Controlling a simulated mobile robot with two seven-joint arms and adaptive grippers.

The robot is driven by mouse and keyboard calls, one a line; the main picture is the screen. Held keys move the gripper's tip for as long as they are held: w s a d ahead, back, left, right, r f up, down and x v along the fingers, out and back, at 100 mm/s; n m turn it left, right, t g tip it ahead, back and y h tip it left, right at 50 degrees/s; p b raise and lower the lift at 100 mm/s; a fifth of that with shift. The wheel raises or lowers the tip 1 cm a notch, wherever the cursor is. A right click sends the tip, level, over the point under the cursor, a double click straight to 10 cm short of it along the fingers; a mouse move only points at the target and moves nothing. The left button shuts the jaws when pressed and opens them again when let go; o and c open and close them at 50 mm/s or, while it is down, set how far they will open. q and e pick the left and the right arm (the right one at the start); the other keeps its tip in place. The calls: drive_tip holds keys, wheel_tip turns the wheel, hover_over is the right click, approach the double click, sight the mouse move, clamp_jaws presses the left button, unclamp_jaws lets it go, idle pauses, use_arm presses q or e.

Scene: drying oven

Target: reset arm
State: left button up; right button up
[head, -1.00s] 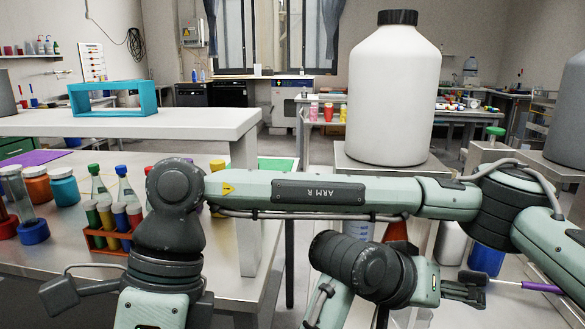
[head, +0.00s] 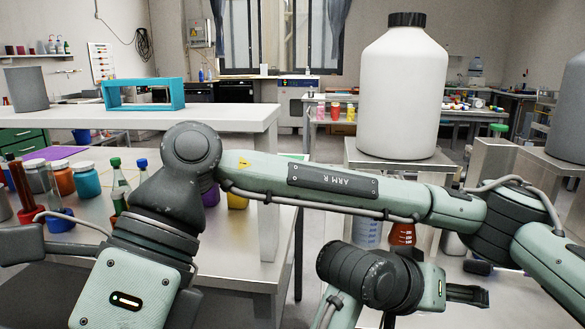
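My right arm, marked "ARM R" (head: 333,181), spans the head view from the right edge to a joint at the left. From there its wrist (head: 130,285) bends down toward the lower-left edge. The gripper at its end is out of view. A second wrist rises from the bottom centre, and I take it for my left arm (head: 370,275). Its dark gripper (head: 468,295) points right at the lower right. The fingers show nearly edge-on, so their gap cannot be judged. No object shows in them.
A white jug (head: 402,95) stands on a stand behind my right arm. A blue frame (head: 143,108) sits on the raised shelf (head: 180,121). Jars (head: 84,182) and a green-capped bottle (head: 120,185) stand on the left bench, close to my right wrist. Red-brown liquid (head: 402,234) shows beneath the arm.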

use_arm(q)
drive_tip(key=shift+s+d+r, duration=0.1)
drive_tip(key=shift+s+r, duration=0.2)
drive_tip(key=shift+r, duration=0.05)
use_arm(e)
drive_tip(key=shift+s+a+r+g, duration=0.2)
drive_tip(key=shift+s+r+g, duration=0.2)
drive_tip(key=shift+s+r, duration=0.6)
drive_tip(key=shift+w, duration=0.15)
